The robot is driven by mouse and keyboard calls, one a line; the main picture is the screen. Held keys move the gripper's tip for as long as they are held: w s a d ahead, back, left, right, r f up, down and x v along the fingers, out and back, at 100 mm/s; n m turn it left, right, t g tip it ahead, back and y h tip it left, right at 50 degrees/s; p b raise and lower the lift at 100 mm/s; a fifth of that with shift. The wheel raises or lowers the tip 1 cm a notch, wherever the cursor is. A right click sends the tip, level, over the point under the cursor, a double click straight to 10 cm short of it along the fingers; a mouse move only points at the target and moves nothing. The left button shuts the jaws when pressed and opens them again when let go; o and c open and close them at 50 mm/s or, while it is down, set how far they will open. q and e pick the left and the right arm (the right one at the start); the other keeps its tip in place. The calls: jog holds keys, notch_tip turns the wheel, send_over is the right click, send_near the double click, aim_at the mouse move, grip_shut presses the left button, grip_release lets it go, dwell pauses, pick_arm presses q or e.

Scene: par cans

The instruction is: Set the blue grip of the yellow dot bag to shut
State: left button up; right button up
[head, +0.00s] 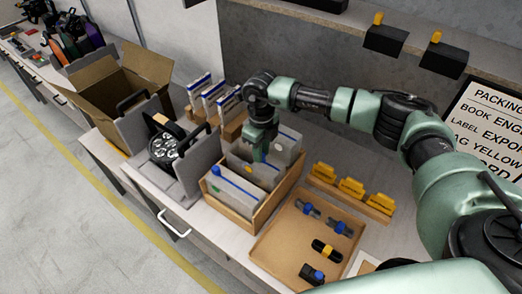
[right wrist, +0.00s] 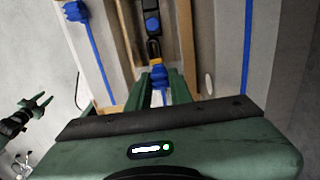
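Several grey bags with blue strips stand in a wooden crate (head: 229,206) in the head view. My right gripper (head: 259,153) points down among the bags. In the right wrist view its fingers (right wrist: 160,88) stand close on both sides of a blue grip (right wrist: 158,75); I cannot tell whether they press on it. Another blue grip (right wrist: 75,11) sits at the end of the left bag's strip. My left gripper (right wrist: 36,104) is open and empty, far off at the left.
A tray (head: 277,239) with dark blue and yellow tools lies to the right of the crate. Yellow blocks (head: 351,187) stand behind it. A grey case (head: 187,174) and an open cardboard box (head: 99,92) are at the left. A shelf runs above.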

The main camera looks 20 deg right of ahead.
grip_shut()
dwell(1.1)
jog(key=shift+w, duration=0.1)
